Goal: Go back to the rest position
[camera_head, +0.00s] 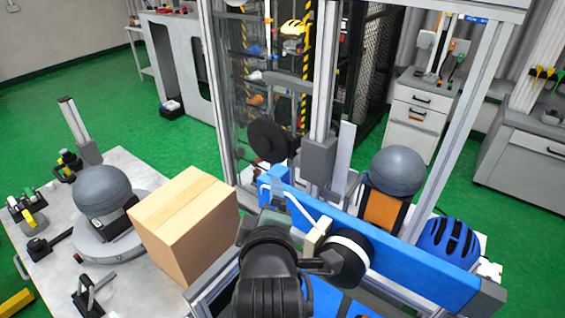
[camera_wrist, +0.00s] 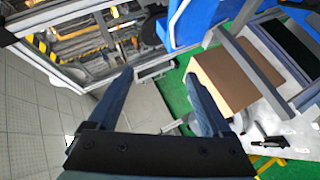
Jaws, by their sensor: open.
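My gripper (camera_wrist: 160,76) shows in the wrist view with its two dark fingers spread apart and nothing between them. In the head view my black arm rises at the bottom centre, in front of the drop tower (camera_head: 323,70) and its blue beam (camera_head: 425,262); the fingers cannot be made out there. In the wrist view the tower frame is at the upper left, and a cardboard box (camera_wrist: 222,80) lies beyond the right finger. The same box (camera_head: 190,220) stands left of my arm in the head view.
A grey headform (camera_head: 102,190) stands on a round base on the left table (camera_head: 125,168). Another headform (camera_head: 398,172) and a blue helmet (camera_head: 448,242) are at the right, behind the blue beam. Tower posts stand close to my arm. Green floor (camera_head: 75,85) is clear at the left.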

